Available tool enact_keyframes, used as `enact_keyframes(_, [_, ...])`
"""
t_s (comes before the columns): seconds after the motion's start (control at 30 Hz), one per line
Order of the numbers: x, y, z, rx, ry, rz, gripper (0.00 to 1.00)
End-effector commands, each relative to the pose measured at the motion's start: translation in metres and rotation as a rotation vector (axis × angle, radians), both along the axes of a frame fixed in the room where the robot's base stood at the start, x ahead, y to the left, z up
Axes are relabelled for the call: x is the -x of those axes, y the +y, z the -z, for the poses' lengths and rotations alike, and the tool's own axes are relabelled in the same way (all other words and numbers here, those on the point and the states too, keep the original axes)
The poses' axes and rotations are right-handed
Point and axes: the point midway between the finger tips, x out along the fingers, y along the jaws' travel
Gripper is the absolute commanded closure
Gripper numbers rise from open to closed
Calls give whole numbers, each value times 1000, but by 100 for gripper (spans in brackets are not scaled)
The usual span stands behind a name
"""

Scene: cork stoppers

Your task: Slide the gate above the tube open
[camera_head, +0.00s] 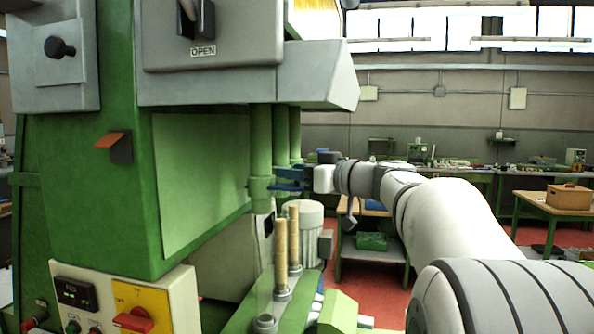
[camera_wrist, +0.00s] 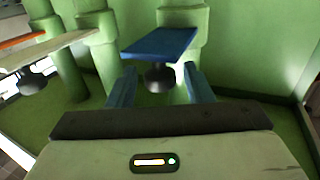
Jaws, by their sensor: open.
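In the wrist view, a blue gate plate (camera_wrist: 160,43) sits at the collar of a green tube (camera_wrist: 182,18), with a dark round knob (camera_wrist: 160,77) under it. My gripper (camera_wrist: 160,72) is open, with one blue finger on each side of this knob; I cannot tell whether they touch it. A pale gate plate (camera_wrist: 45,50) with its own dark knob (camera_wrist: 32,82) is to the left, and an orange plate (camera_wrist: 20,40) lies beyond it. In the head view, my gripper (camera_head: 288,180) is beside the green tubes (camera_head: 260,140); the gates are small and partly hidden there.
Two upright cork-coloured columns (camera_head: 280,255) stand below the tubes. A grey housing (camera_head: 320,75) overhangs them. The green machine body (camera_head: 200,180) fills the left, with a control panel (camera_head: 125,300) at the bottom. Worktables stand in the background at right.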

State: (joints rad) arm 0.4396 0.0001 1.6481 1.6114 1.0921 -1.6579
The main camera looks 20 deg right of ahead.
Motion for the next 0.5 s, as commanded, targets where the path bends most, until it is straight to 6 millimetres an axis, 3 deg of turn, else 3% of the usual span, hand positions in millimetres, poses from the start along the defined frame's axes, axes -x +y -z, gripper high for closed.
enact_keyframes(0.5, [0, 0, 0, 0, 0, 0, 94])
